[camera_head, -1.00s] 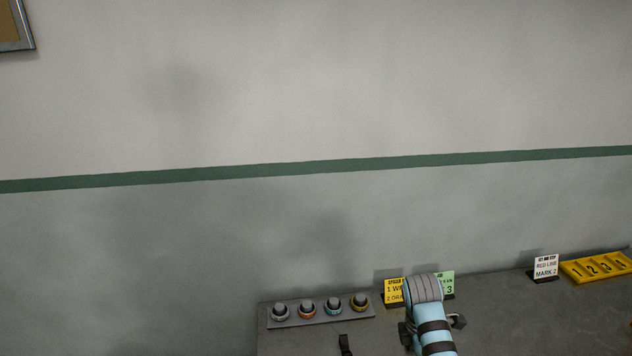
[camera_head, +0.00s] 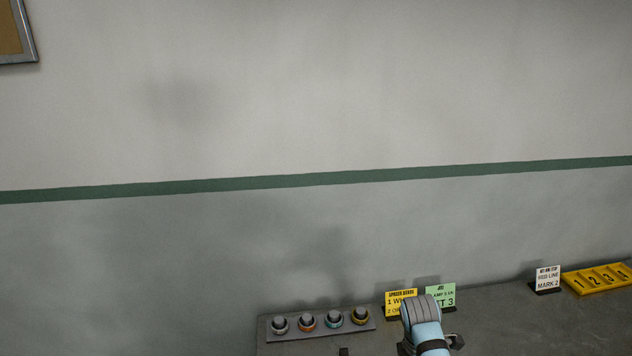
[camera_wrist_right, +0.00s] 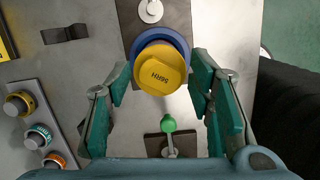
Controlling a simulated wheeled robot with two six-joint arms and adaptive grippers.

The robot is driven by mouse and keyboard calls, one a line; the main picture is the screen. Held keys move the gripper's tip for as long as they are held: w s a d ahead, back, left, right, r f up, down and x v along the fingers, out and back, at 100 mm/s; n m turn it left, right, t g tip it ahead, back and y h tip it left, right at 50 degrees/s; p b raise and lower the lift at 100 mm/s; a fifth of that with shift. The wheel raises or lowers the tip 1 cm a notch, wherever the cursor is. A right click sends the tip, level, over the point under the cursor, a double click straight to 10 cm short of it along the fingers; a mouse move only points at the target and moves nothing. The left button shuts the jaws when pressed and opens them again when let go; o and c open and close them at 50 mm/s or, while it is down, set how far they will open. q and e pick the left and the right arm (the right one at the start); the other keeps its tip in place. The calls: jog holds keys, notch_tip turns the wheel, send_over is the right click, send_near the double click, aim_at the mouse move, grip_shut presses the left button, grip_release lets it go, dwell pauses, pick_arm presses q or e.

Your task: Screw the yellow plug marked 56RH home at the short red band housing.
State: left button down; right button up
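The yellow plug (camera_wrist_right: 160,70), its marking 56RH upside down, is in the middle of the right wrist view. A round blue part (camera_wrist_right: 162,37) shows around its far edge; I cannot tell how deep the plug sits in it. My right gripper (camera_wrist_right: 160,78) is open, with one teal finger on each side of the plug. Narrow gaps show, and I cannot tell whether a fingertip touches. I see no red band. In the head view one light-blue arm of mine stands over the bench, its gripper hidden. My left gripper is not in view.
A grey rack (camera_head: 302,337) holds several ringed knobs, also seen in the wrist view (camera_wrist_right: 45,152). A green-balled lever (camera_wrist_right: 168,125) stands close to the plug. A yellow card (camera_head: 398,297), green card (camera_head: 440,296), white "RED LINE MARK 2" card (camera_head: 546,279) and numbered yellow tray (camera_head: 601,278) line the bench.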

grip_shut()
jog(key=m+g, duration=0.1)
jog(key=m, duration=0.3)
jog(key=shift+m, duration=0.4)
jog(key=m, duration=0.3)
jog(key=shift+f+g, duration=0.1)
jog(key=shift+g, duration=0.2)
jog(key=m+y+b, duration=0.1)
jog(key=m, duration=0.4)
jog(key=shift+m+g, duration=0.3)
jog(key=shift+m+y, duration=0.3)
jog(key=shift+m, duration=0.2)
